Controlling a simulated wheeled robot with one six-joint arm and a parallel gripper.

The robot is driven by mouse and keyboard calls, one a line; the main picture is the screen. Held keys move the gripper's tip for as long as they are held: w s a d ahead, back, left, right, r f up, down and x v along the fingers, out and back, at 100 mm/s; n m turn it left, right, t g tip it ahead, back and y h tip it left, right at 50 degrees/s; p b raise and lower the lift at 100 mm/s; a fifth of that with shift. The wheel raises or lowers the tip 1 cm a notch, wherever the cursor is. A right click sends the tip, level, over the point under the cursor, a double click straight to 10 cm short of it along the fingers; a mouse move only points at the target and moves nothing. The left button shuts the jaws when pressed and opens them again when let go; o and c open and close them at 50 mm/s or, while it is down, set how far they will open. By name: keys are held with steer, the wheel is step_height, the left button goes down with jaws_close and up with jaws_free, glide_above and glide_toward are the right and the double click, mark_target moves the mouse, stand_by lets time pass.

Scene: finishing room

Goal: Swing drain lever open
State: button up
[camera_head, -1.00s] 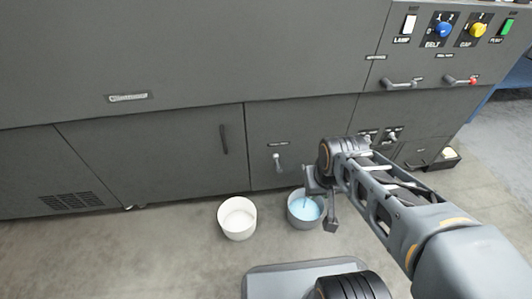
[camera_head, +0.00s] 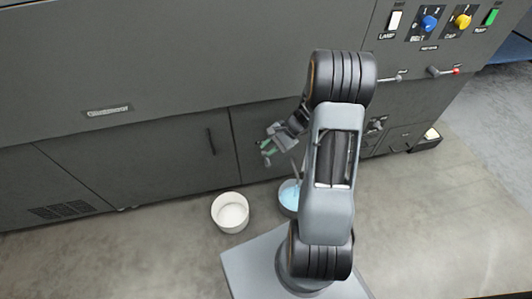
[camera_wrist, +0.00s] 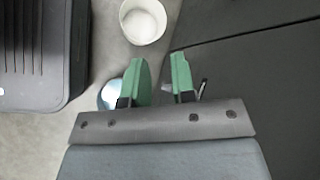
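My gripper (camera_head: 266,151) is in front of the lower panel of the grey machine (camera_head: 190,95). Its green fingers are apart with nothing between them; they also show in the wrist view (camera_wrist: 160,72). A small lever-like piece (camera_wrist: 203,86), probably the drain lever, stands out from the dark panel in the wrist view, just right of the right finger and outside the gap. Whether it touches the finger I cannot tell. In the head view my gripper and wrist hide the lever's place. The bucket with blue liquid (camera_head: 288,196) stands on the floor below, partly hidden by my arm.
An empty-looking white bucket (camera_head: 230,212) stands on the floor left of the blue one. The floor at the left front is clear.

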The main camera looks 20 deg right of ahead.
mark_target(266, 163)
steer(key=d+f+m+t+p, duration=0.4)
steer(key=d+f+m+t, duration=0.4)
steer(key=d+f+m, duration=0.45)
steer(key=shift+y, duration=0.3)
steer(key=shift+s+f+b+x, duration=0.2)
steer(key=shift+b+x, duration=0.25)
steer(key=shift+x, duration=2.1)
steer(key=shift+s+f+b+x, duration=0.15)
steer(key=shift+b+x, duration=0.35)
steer(key=shift+x, duration=2)
steer(key=shift+s+f+b+x, duration=0.15)
steer(key=shift+b+x, duration=0.3)
steer(key=shift+x, duration=2.1)
steer(key=shift+w, duration=0.1)
steer(key=shift+f, duration=0.1)
jaws_close()
